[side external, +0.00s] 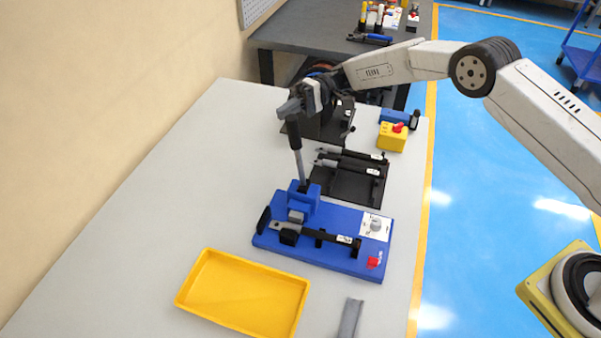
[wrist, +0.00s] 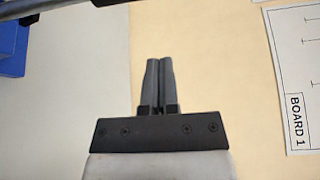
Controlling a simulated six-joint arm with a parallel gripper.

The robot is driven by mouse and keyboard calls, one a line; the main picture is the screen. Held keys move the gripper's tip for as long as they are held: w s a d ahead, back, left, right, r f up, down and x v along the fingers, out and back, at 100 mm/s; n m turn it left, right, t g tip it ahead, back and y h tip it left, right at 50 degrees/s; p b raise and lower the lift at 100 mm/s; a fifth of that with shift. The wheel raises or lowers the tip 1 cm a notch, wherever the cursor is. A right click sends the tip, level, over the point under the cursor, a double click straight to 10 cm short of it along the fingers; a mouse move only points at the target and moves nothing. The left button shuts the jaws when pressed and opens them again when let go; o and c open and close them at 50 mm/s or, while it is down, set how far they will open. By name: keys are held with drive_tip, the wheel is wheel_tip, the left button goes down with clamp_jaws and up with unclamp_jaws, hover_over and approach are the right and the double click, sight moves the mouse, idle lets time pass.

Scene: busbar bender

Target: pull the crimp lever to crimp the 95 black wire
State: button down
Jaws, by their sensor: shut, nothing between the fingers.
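The blue crimping machine (side external: 330,245) stands on the grey table in the side external view. Its crimp lever (side external: 298,160) rises nearly upright from the blue head, with a grey shaft and a dark top. A black wire (side external: 325,236) with a white label lies across the base, one end at the head; its print is too small to read. My gripper (side external: 288,108) is at the lever's top in this view; whether they touch I cannot tell. In the wrist view my gripper (wrist: 160,62) has both fingers together, nothing between them. A blue part (wrist: 10,45) shows at top left.
A yellow tray (side external: 245,292) lies in front of the machine. A black rack (side external: 350,180) with more black wires is behind it, and a yellow box with a red button (side external: 392,137) farther back. A sheet marked BOARD 1 (wrist: 295,80) is at right in the wrist view.

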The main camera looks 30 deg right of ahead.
sight(291, 123)
drive_tip(key=shift+s+a+r, duration=0.1)
drive_tip(key=shift+s+a, duration=0.15)
drive_tip(key=shift+s, duration=0.45)
drive_tip(key=shift+s+a, duration=0.25)
drive_tip(key=shift+s, duration=0.5)
drive_tip(key=shift+s+a+r, duration=0.1)
drive_tip(key=shift+s+a, duration=0.15)
drive_tip(key=shift+s, duration=0.45)
drive_tip(key=shift+f, duration=0.1)
drive_tip(key=shift+s+d, duration=0.15)
